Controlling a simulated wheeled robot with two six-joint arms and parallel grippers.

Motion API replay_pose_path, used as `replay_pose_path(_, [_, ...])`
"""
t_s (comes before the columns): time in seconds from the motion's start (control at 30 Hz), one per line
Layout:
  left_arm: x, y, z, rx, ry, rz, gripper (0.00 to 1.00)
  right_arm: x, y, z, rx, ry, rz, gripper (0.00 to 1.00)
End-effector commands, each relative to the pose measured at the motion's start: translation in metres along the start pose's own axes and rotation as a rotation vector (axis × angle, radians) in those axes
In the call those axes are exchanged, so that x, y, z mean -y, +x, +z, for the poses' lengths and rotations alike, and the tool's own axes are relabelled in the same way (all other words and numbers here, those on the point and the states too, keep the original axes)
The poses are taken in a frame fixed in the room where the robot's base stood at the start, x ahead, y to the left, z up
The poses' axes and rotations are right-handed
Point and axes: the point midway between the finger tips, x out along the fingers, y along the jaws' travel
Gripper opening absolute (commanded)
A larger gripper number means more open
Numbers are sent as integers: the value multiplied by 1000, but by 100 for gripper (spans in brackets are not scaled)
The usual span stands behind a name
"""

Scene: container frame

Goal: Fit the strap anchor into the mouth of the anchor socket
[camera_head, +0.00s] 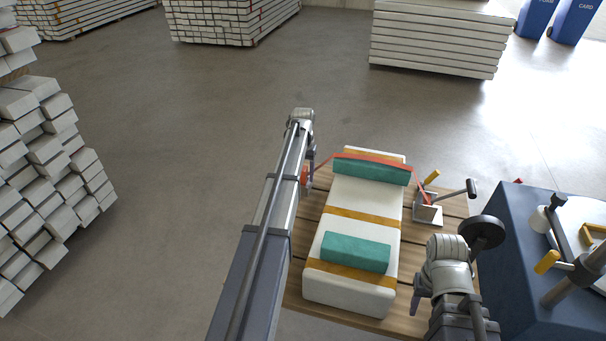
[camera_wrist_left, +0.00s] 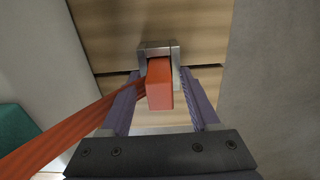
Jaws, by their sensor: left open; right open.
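The orange-red strap anchor (camera_wrist_left: 160,90) is a small block on the end of the red strap (camera_wrist_left: 62,132). In the left wrist view its far end sits between the side walls of the grey metal anchor socket (camera_wrist_left: 175,50); how deep it sits I cannot tell. My left gripper (camera_wrist_left: 161,78) is open, its fingers on either side of the anchor with gaps. In the head view the arm mostly hides this gripper and the socket; the anchor (camera_head: 305,175) shows beside the arm. The strap (camera_head: 375,158) crosses the wrapped load. My right gripper (camera_head: 418,288) is open, partly hidden, right of the load.
The white load (camera_head: 362,203) with orange bands and teal pads lies on a wooden pallet (camera_head: 410,322). A metal fitting (camera_head: 428,213) with black and yellow handles stands at its right. A blue bench (camera_head: 512,300) is further right.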

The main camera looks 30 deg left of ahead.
Motion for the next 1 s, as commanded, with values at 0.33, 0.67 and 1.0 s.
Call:
replay_pose_path(0.33, [0,-10,0,0,0,0,62,-1,-9,1,0,0,0,50])
replay_pose_path(0.67, [0,-50,0,0,0,0,62,-5,-49,3,0,0,0,50])
replay_pose_path(1.0, [0,-101,0,0,0,0,62,-10,-100,6,0,1,0,50])
